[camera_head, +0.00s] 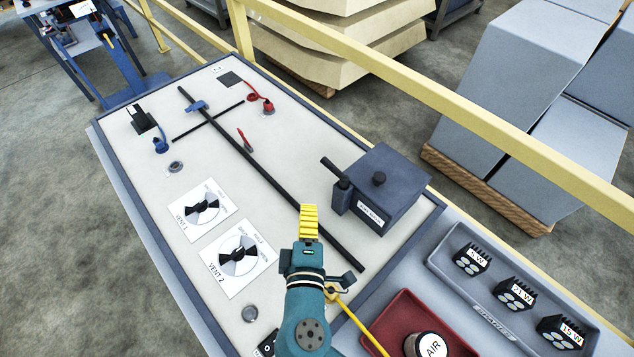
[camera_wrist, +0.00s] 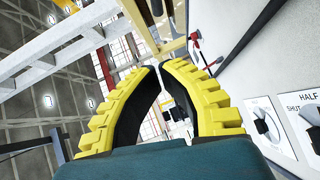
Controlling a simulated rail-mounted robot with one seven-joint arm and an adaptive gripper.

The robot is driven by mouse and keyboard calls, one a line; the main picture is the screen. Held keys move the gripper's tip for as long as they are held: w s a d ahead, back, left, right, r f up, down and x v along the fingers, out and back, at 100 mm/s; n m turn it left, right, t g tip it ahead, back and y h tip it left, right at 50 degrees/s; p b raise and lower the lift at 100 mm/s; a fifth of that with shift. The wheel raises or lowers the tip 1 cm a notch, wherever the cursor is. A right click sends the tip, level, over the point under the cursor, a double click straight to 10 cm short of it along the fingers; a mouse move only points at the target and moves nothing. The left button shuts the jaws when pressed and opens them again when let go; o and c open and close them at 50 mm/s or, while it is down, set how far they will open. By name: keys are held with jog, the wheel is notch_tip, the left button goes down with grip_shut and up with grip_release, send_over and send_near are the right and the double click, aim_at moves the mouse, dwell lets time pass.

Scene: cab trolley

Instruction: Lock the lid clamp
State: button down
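The dark grey box (camera_head: 392,183) with a flat lid and a round black knob (camera_head: 379,179) stands on the panel's right side. Its label is too small to read surely. On its left side is a clamp (camera_head: 341,199) with a black handle (camera_head: 334,171) slanting up and left, away from the lid. My gripper (camera_head: 308,209) is in front of and left of the box, apart from it. In the wrist view, my yellow fingers (camera_wrist: 160,68) with black pads have tips close together and a gap lower down. They hold nothing visible. The wrist view does not show the box.
A long black bar (camera_head: 265,172) crosses the panel beside my gripper. Two vent dials (camera_head: 238,254) lie to the left. A red tray (camera_head: 398,316) with an AIR piece and a grey tray (camera_head: 459,290) with several lamps are front right. A yellow rail (camera_head: 420,85) runs behind.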

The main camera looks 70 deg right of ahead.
aim_at(334, 171)
dwell(0.3)
jog(key=s+d+b+x, duration=0.1)
jog(key=s+x, duration=0.1)
jog(key=x, duration=1.1)
jog(key=shift+s+f+b, duration=0.15)
jog(key=shift+s+b, duration=0.15)
jog(key=shift+s, duration=0.05)
jog(key=shift+w+g+b, duration=0.1)
jog(key=shift+g+b, duration=0.2)
